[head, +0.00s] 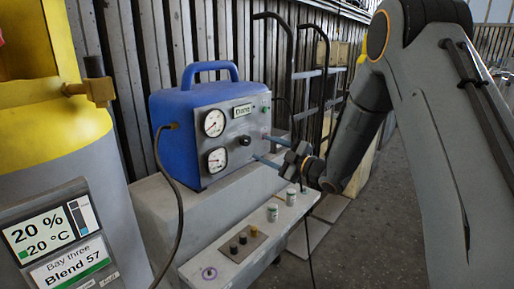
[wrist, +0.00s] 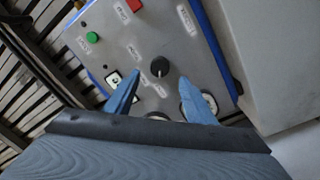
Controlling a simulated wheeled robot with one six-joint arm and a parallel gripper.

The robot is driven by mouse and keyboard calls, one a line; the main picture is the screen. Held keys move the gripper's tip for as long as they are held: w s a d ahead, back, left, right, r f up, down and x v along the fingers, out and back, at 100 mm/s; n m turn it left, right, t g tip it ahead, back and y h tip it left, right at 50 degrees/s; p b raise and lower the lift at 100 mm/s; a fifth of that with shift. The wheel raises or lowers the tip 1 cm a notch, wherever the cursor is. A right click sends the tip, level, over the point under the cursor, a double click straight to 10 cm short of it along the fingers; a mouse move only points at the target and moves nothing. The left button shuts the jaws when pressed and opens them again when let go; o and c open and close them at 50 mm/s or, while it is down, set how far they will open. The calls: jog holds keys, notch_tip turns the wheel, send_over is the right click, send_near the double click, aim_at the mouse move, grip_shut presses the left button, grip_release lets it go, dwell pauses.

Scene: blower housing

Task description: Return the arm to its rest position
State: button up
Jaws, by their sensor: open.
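My arm (head: 352,130) reaches in from the right in the head view. My gripper (head: 262,148) is in front of the grey panel of a blue unit (head: 190,115). In the wrist view my gripper (wrist: 160,77) shows two blue fingers spread apart with nothing held between them. A black knob (wrist: 159,67) on the panel appears between and just beyond the fingertips. I see no contact between fingers and knob, but the exact gap cannot be told. In the head view the knob (head: 245,139) is left of my fingers.
The panel has two round gauges (head: 214,123), a green button (wrist: 93,37) and a red part (wrist: 134,5). A yellow and grey cylinder (head: 60,130) stands at left. Small capped items (head: 272,212) sit on the ledge below. A hand truck (head: 310,80) stands behind.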

jog(key=shift+v, duration=0.8)
jog(key=s+d+f+m+g+h+p, duration=0.1)
jog(key=s+d+f+m+g+h, duration=0.15)
jog(key=s+d+m+h, duration=0.45)
jog(key=s+d+f+m+g+h+p, duration=0.1)
jog(key=s+d+f+m+h+p, duration=0.15)
jog(key=s+d+m+h, duration=0.5)
jog(key=s+d+f+m+g+p, duration=0.1)
jog(key=s+m+g, duration=0.4)
jog(key=s, duration=2)
jog(key=d+g, duration=0.1)
jog(key=g, duration=0.2)
jog(key=shift+s+d+f, duration=0.25)
jog(key=shift+s+d, duration=0.1)
jog(key=shift+s, duration=0.05)
jog(key=shift+m+g, duration=0.25)
